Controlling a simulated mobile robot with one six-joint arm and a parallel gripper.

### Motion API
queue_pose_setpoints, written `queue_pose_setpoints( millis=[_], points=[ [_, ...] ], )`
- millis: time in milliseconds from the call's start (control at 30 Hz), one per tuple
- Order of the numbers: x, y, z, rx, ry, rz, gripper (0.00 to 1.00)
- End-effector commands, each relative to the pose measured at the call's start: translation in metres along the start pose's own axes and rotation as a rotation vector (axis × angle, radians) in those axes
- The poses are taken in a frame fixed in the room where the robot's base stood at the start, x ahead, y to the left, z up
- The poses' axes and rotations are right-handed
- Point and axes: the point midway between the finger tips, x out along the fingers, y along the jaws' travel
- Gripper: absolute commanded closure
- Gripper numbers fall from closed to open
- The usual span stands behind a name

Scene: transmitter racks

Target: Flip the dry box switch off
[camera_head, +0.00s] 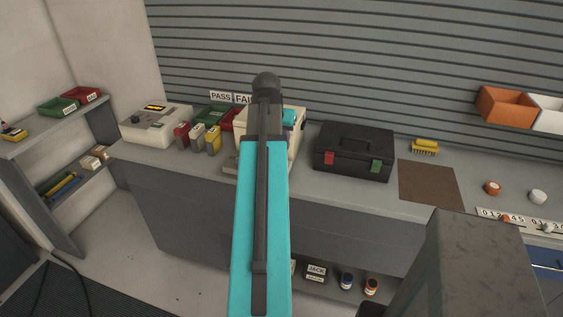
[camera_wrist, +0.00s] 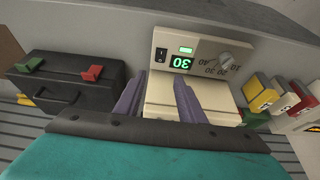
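The dry box is a cream box (camera_wrist: 205,50) with a green lit display reading 30, a small green light, a grey dial and a black rocker switch (camera_wrist: 161,54) on its front panel. Which way the rocker is tipped is too small to tell. In the head view the dry box (camera_head: 243,158) stands on the bench, mostly hidden behind my arm. My gripper (camera_wrist: 158,80) is open and empty. Its two purple fingers are spread over the box's top, pointing toward the panel, with the switch just beyond the left fingertip. The head view hides the fingers.
A black toolbox (camera_head: 354,152) with red and green latches stands right of the dry box. Red, grey and yellow packs (camera_head: 213,140) and a cream device (camera_head: 156,126) stand on its left. A slatted wall (camera_head: 350,50) rises behind the bench. A brown mat (camera_head: 430,186) lies farther right.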

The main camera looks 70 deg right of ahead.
Motion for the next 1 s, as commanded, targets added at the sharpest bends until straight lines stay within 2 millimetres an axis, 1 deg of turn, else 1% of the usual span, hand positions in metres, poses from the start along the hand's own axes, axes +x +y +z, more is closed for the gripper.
queue_pose_setpoints(
  millis=[1000],
  points=[
    [0.092, 0.000, -0.001, 0.001, -0.001, 0.000, 0.64]
  ],
)
